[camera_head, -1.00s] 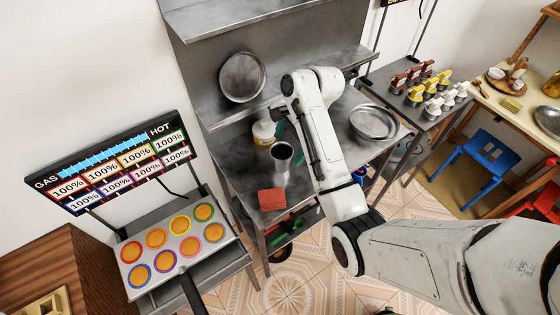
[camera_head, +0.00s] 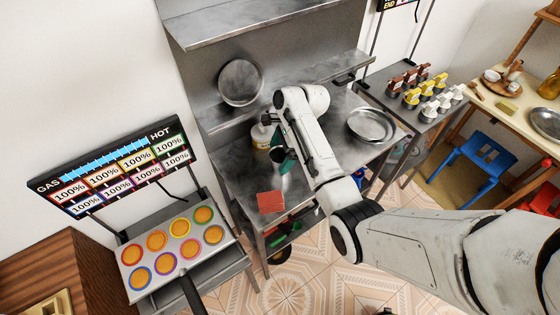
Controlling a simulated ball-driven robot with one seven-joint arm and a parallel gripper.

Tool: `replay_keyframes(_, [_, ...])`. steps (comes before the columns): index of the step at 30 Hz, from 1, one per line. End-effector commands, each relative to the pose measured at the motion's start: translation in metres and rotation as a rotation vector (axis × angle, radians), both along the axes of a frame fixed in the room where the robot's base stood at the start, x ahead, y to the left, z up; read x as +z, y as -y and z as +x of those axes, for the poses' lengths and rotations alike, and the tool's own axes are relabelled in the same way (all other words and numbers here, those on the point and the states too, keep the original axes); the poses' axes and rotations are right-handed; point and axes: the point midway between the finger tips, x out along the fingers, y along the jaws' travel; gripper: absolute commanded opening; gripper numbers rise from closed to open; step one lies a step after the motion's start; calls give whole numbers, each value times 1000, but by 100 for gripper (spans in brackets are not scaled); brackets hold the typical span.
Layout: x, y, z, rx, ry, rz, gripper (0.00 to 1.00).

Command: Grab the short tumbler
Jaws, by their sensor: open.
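A grey metal tumbler (camera_head: 277,155) stands on the steel counter, its dark open mouth facing up. My gripper (camera_head: 282,150) is at the tumbler, with one teal finger pad behind it and the other at its right side. The jaws are open, and the tumbler seems to lie between or right beside them. I cannot tell whether they touch. Part of the tumbler is hidden by my gripper.
A white jar (camera_head: 262,136) with a yellow label stands close behind the tumbler. A red block (camera_head: 270,202) lies in front on the counter (camera_head: 258,181). A metal pan (camera_head: 371,125) is at right, and another pan (camera_head: 240,83) leans on the back wall.

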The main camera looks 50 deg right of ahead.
Motion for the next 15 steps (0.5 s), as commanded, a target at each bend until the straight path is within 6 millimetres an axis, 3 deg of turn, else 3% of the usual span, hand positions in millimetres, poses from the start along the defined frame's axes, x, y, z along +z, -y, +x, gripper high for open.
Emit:
replay_keyframes(6, [-20, -7, 4, 0, -1, -1, 100])
replay_keyframes(13, [-22, -7, 5, 0, 0, -1, 100])
replay_keyframes(15, [-22, -7, 5, 0, 0, -1, 95])
